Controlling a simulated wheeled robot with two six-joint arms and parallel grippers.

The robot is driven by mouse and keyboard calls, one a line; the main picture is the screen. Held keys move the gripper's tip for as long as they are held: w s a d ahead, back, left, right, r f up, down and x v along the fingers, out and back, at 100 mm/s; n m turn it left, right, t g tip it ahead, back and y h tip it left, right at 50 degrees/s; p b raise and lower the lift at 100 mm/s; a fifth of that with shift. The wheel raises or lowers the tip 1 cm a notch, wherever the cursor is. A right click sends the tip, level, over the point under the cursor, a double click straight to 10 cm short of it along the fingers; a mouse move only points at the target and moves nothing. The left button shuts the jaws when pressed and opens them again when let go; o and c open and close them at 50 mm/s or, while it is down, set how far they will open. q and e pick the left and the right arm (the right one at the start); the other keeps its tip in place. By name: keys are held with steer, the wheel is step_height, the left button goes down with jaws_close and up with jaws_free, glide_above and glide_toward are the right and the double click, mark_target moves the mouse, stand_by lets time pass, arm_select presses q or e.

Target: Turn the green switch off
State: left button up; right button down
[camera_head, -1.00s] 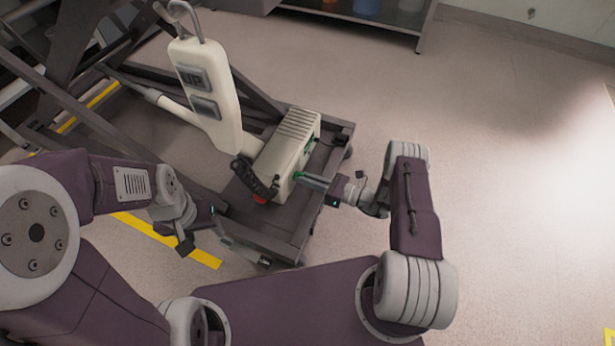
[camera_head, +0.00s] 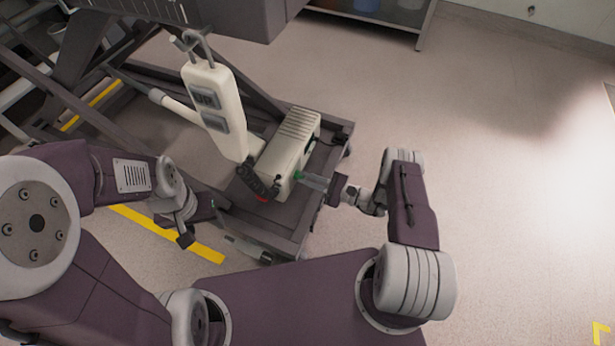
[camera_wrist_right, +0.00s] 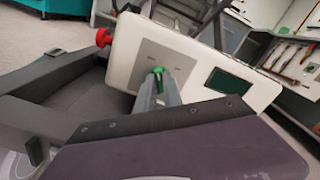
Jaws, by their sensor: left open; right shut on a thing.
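In the right wrist view the green switch (camera_wrist_right: 158,72) sits on a grey panel of that box. My right gripper (camera_head: 313,182) is shut on the switch, its fingers covering part of it. The right gripper (camera_wrist_right: 157,88) also shows in the wrist view. My left gripper (camera_head: 220,218) is open and apart from the box, to its left; its fingertips are hard to make out.
A red knob (camera_wrist_right: 104,38) sticks out from the box's edge. A cream pendant (camera_head: 211,112) with grey buttons hangs left of the box, below the lift's dark platform (camera_head: 205,18). A shelf (camera_head: 375,15) stands at the back. The floor at right is clear.

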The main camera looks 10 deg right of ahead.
steer(key=shift+n, duration=1)
steer(key=shift+p, duration=0.3)
steer(key=c, duration=1.5)
jaws_free()
steer(key=p+v, duration=0.2)
steer(key=v, duration=0.7)
steer(key=shift+s+p, duration=0.1)
steer(key=shift+p, duration=0.3)
